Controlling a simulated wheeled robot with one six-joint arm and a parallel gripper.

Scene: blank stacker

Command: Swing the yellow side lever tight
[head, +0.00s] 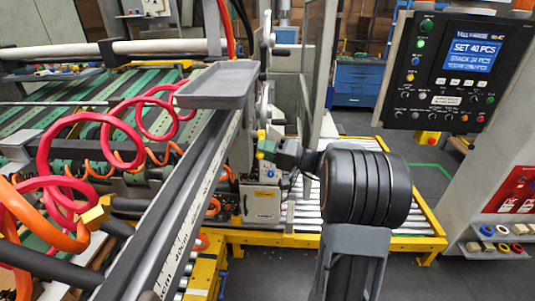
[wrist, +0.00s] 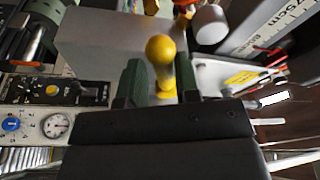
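The yellow side lever (wrist: 161,49), with a round knob and a short stem, shows in the middle of the wrist view. My gripper (wrist: 163,75) has its two dark green fingers apart, one on each side of the lever's stem. The stem looks closer to the right finger; I cannot tell if they touch. The lower end of the stem is hidden behind the gripper body. In the head view my gripper (head: 268,149) reaches left to the pale machine block (head: 261,200), where small yellow parts show by the fingertips.
In the wrist view a grey box-like housing (wrist: 95,42) stands left of the lever, and a panel with a round gauge (wrist: 56,126) is below it. A long ruled rail (head: 180,218) runs close by in the head view. A control screen (head: 470,57) hangs at the right.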

